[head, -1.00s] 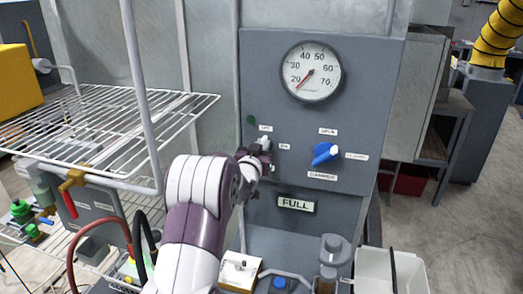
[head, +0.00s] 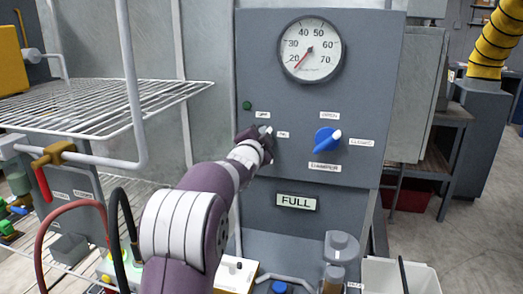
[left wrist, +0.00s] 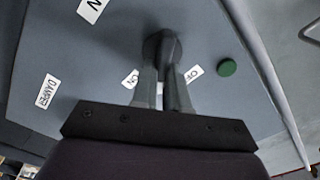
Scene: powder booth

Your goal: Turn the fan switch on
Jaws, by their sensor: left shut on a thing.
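The fan switch is on the grey control panel (head: 375,105), below a green round lamp (head: 247,105) and next to two small white labels. My left gripper (head: 262,138) is at the switch and mostly hides it in the head view. In the left wrist view, the two fingers (left wrist: 162,85) are shut on the dark switch knob (left wrist: 160,42), with a label on each side of them. The green lamp also shows there (left wrist: 227,67). The switch's exact angle is hard to read. My right gripper is not in view.
A round gauge (head: 311,50) is above the switch. A blue damper knob (head: 326,141) is to its right, and a FULL sign (head: 296,202) is below. A wire rack (head: 100,110) stands at the left, with red (head: 60,220) and black hoses. A white bin (head: 400,280) is at the lower right.

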